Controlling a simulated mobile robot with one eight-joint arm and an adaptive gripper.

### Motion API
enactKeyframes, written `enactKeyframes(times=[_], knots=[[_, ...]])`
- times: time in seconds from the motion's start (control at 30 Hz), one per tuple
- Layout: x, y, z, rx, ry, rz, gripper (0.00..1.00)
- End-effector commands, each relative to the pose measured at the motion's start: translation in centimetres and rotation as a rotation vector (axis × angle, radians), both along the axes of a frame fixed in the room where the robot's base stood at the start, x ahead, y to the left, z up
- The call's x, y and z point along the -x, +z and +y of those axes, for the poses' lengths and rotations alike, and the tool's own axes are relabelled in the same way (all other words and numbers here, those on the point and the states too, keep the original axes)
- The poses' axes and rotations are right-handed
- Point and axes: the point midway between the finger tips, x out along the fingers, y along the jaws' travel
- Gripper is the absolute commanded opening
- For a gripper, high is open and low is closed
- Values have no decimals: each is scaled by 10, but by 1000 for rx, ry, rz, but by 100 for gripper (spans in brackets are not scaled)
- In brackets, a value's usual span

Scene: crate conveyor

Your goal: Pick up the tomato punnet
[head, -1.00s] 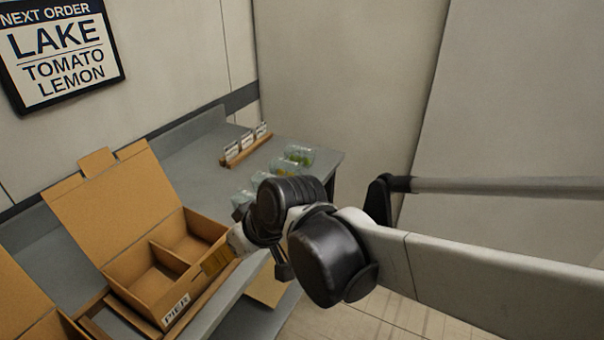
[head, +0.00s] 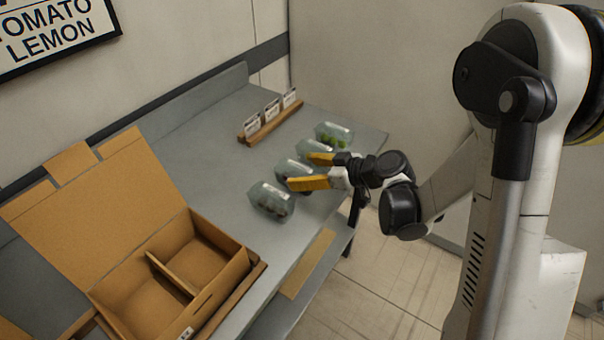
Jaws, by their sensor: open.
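Several clear plastic punnets stand in a row on the grey table. The nearest punnet (head: 270,200) holds dark contents, and the farthest punnet (head: 335,133) holds green fruit. Two middle punnets (head: 291,170) (head: 313,147) are partly covered by my gripper. I cannot tell which one is the tomato punnet; the contents are too small or hidden. My gripper (head: 300,171) has yellow fingers spread apart and points left at the row. Its fingers lie over or beside the middle punnets; contact cannot be told. It holds nothing visible.
An open cardboard box (head: 225,240) with a divider stands at the front left, lid raised, its compartments empty. A wooden rack (head: 268,124) with several white cards stands behind the punnets. A wall sign (head: 55,32) reads tomato and lemon. The table (head: 200,155) is clear between box and rack.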

Motion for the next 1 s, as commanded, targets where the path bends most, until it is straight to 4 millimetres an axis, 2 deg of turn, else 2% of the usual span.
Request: enactKeyframes(times=[0.1, 0.37, 0.6, 0.83, 0.97, 1.0], knots=[[-11, -13, 15, 1, 2, 1, 79], [-28, -24, 30, 1, 0, 2, 79], [-51, -40, 52, 0, 0, 1, 79], [-52, -38, 53, 1, -3, 2, 79], [-52, -38, 53, 1, -2, 2, 40], [-52, -38, 53, 1, -2, 2, 28]])
